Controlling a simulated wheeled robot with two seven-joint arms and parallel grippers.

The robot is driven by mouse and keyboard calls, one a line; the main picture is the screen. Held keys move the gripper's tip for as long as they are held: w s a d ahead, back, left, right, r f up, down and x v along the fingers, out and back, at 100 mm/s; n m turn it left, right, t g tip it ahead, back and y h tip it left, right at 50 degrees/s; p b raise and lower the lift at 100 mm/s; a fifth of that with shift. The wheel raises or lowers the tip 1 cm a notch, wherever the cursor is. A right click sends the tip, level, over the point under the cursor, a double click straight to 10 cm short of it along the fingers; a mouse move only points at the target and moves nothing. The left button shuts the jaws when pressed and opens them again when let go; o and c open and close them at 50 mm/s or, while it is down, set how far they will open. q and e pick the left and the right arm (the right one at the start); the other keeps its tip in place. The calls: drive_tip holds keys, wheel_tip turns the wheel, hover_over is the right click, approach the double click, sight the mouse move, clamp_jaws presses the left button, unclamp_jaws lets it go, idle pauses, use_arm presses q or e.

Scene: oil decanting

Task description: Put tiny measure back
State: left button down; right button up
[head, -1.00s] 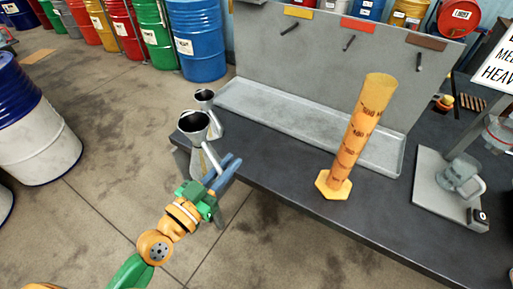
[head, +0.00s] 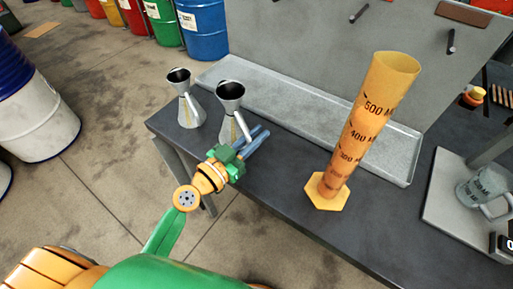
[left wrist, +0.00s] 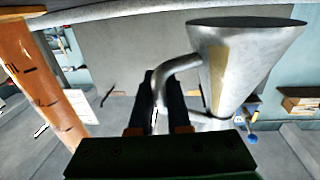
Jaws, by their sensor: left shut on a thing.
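A metal cone-shaped measure (head: 231,97) is held by its handle in my left gripper (head: 256,140). The left wrist view shows its wide cup (left wrist: 240,65) to the right of the fingers (left wrist: 160,100), which are closed around the curved handle. The measure is upright; I cannot tell whether its base touches the table. A second, similar metal measure (head: 184,106) stands on the dark table at the left corner, left of the held one and apart from it. My right gripper is not in view.
An orange graduated cylinder (head: 360,130) stands on the table (head: 270,196) right of my left gripper. A shallow grey tray (head: 385,163) runs along the back panel. A glass jug (head: 480,188) stands at the right. Drums stand on the floor behind and left.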

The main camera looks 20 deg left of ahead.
use_arm(q)
drive_tip(key=f, duration=0.1)
drive_tip(key=f+b, duration=0.1)
drive_tip(key=f, duration=0.1)
drive_tip(key=shift+w+f+b, duration=0.3)
drive_tip(key=shift+b, duration=0.1)
drive_tip(key=shift+s+a+f, duration=0.1)
drive_tip(key=shift+s+f, duration=0.05)
drive_tip(key=c, duration=0.9)
unclamp_jaws()
